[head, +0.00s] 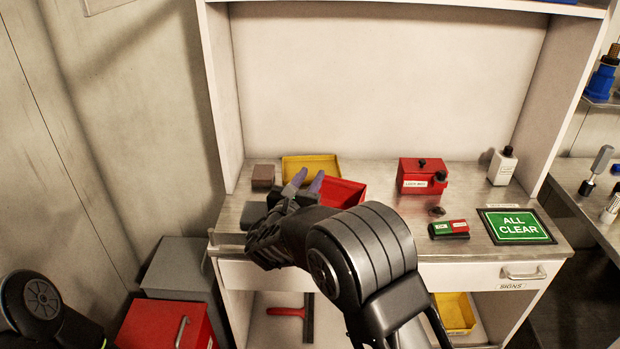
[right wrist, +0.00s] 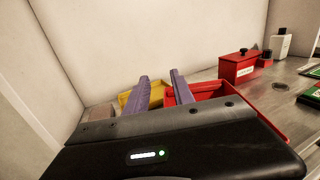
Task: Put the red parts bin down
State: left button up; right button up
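The red parts bin (head: 345,190) is an open red tray on the metal bench top, just right of my right gripper (head: 306,180) in the head view. The right wrist view also shows the bin (right wrist: 205,90), partly hidden behind the right finger and gripper body. My right gripper (right wrist: 160,82) has its two purple fingers apart, with a clear gap between them. The bin's left edge shows close to the right finger; I cannot tell whether they touch. My left gripper is out of view.
A yellow bin (head: 312,162) stands behind the fingers, a brown block (head: 263,176) to their left. A red lockout box (head: 422,176), a white bottle (head: 502,166), a green-and-red block (head: 449,229) and an ALL CLEAR sign (head: 517,226) occupy the right side.

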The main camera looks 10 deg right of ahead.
jog(key=b+v, duration=0.2)
jog(key=v, duration=1)
